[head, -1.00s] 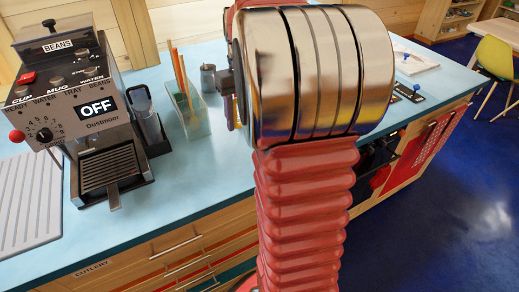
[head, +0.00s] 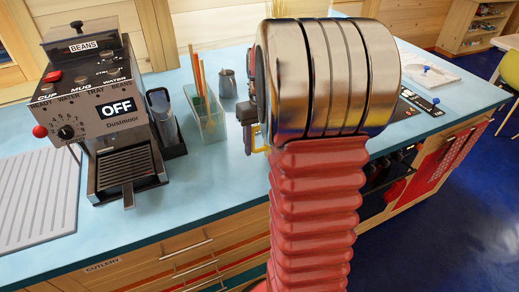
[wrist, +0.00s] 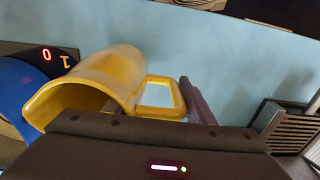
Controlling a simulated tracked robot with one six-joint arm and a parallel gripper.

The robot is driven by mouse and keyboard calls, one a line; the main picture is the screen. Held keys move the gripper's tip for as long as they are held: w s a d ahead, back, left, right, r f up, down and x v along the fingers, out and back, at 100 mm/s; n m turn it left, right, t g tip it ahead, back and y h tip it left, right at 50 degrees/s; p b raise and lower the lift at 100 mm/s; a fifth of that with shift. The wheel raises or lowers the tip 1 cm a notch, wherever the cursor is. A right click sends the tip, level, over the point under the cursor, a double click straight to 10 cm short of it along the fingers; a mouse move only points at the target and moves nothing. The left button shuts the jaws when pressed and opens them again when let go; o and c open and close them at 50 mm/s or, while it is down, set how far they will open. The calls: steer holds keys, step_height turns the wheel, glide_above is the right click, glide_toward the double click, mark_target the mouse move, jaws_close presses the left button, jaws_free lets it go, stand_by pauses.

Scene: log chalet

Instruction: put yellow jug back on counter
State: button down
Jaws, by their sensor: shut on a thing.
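The yellow jug (wrist: 112,72) lies large across the left of the wrist view, its open mouth facing the lower left and its loop handle on the right. My gripper (wrist: 190,98) is shut on the jug at its handle side. One dark finger shows beside the handle; the other is hidden. In the head view my gripper (head: 252,115) is mostly hidden behind my arm, and only a small yellow piece of the jug (head: 268,148) shows. The light blue counter (head: 215,170) lies beneath; I cannot tell whether the jug touches it.
A coffee machine (head: 95,105) stands left on the counter. A clear container with sticks (head: 206,115) and a small grey metal pitcher (head: 227,83) stand between it and my arm. A blue rounded thing (wrist: 18,90) is beside the jug. Bare counter lies before the container.

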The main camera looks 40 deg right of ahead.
steer(key=shift+f, duration=1.3)
steer(key=c, duration=0.8)
jaws_free()
steer(key=shift+r, duration=0.1)
step_height(320, 180, up, 12)
steer(key=shift+s+d+f, duration=0.1)
steer(key=shift+d, duration=0.05)
